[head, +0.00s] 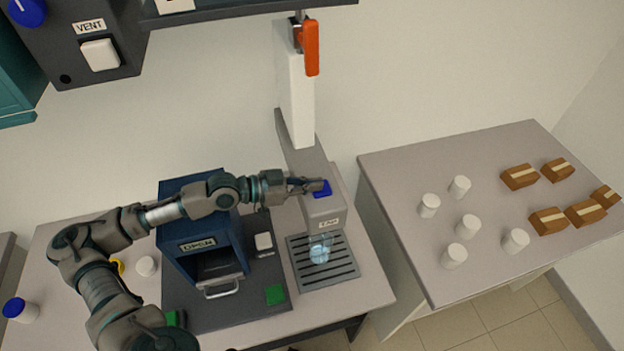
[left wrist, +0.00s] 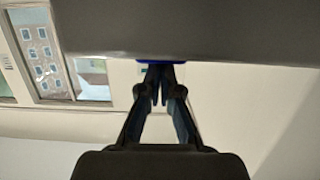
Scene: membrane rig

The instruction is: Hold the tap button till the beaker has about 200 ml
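The tap (head: 325,209) is a grey block with a "TAP" label and a blue button (head: 322,188) on its top. My left gripper (head: 318,185) is at the blue button, its fingertips over or touching it; contact is not clear. In the left wrist view the two fingers (left wrist: 160,85) are together at the tips, with a blue edge (left wrist: 160,61) just beyond them. A clear beaker (head: 320,250) with some bluish water stands under the tap on the slotted drip tray (head: 345,271). Its level against the marks is too small to read. My right gripper is not in view.
A dark blue machine (head: 195,240) labelled "OPEN" stands left of the tap, under my left arm. A white column with an orange lever (head: 311,48) rises behind. The right table (head: 400,185) holds several white jars and brown boxes.

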